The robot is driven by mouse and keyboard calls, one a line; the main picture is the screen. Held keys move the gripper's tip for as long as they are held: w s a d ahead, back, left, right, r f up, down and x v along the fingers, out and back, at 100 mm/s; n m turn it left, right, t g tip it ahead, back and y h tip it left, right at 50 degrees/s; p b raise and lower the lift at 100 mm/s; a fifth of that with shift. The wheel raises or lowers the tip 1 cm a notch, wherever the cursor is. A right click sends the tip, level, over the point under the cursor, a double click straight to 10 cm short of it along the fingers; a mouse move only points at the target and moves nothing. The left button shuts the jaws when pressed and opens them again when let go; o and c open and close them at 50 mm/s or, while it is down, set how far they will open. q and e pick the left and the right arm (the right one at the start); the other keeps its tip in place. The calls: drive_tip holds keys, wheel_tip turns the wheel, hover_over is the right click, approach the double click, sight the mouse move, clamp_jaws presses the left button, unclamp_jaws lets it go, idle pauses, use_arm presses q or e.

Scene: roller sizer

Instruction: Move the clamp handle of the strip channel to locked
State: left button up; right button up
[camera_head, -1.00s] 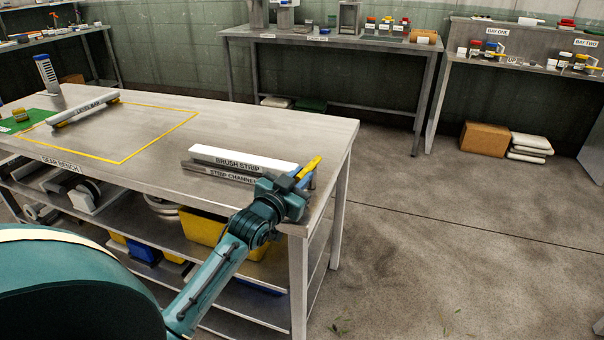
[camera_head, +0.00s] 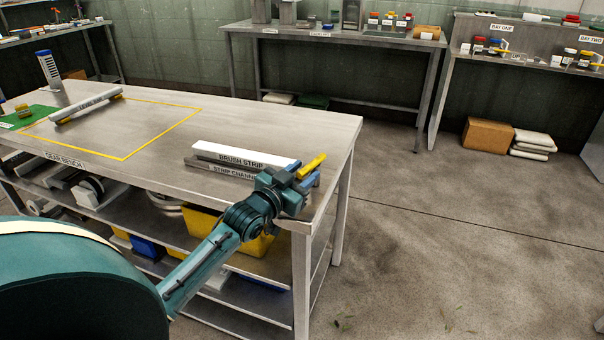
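The grey strip channel (camera_head: 205,165) lies near the right end of the gear bench (camera_head: 270,120), with the white brush strip (camera_head: 222,149) along it. The yellow clamp handle (camera_head: 312,166) is at the channel's right end, tilted up to the right. My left gripper (camera_head: 303,174) is at that end, just in front of and below the handle, with blue parts showing beside the yellow. The wrist hides the channel's end and the handle's base. I cannot tell whether the fingers touch the handle or how far apart they are. My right gripper is not in view.
Bins (camera_head: 200,222) sit on the shelf below. The bench's middle is bare. Open floor (camera_head: 430,240) lies to the right; other benches stand behind.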

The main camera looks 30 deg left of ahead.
use_arm(q)
drive_tip(key=shift+s, duration=0.15)
drive_tip(key=shift+s+f, duration=0.1)
drive_tip(key=shift+s, duration=0.25)
drive_tip(key=s, duration=1.2)
drive_tip(key=shift+a+p, duration=0.15)
drive_tip(key=shift+p, duration=0.15)
drive_tip(key=shift+s, duration=0.1)
